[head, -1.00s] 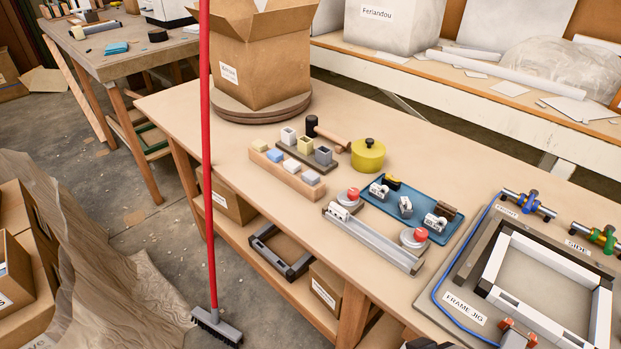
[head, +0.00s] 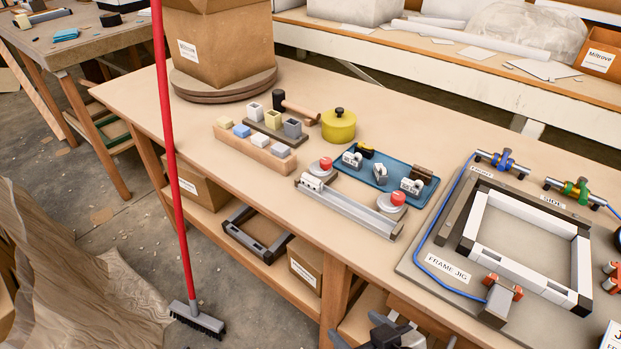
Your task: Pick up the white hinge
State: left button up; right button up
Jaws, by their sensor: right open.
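Several small white-and-metal pieces that look like hinges lie in a blue tray (head: 395,203) on the workbench: one at the left end (head: 352,159), one in the middle (head: 380,174) and one at the right (head: 411,186). Another small white piece (head: 312,183) sits at the left end of a grey metal rail in front of the tray. I cannot tell from the picture which is the white hinge. My right gripper (head: 390,325) shows at the bottom edge, open, low in front of the bench and well apart from the tray. My left gripper is out of view.
Knobs with red tops (head: 397,198) stand beside the rail. A yellow pot (head: 338,126) and a wooden block holder (head: 255,150) are to the left. The frame jig (head: 420,258) fills the right. A red broom handle (head: 172,150) stands before the bench's left part. Bare benchtop lies before the rail.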

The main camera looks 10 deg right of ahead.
aim_at(316, 184)
jog(key=u, duration=1.35)
jog(key=i, duration=1.3)
jog(key=z, duration=1.95)
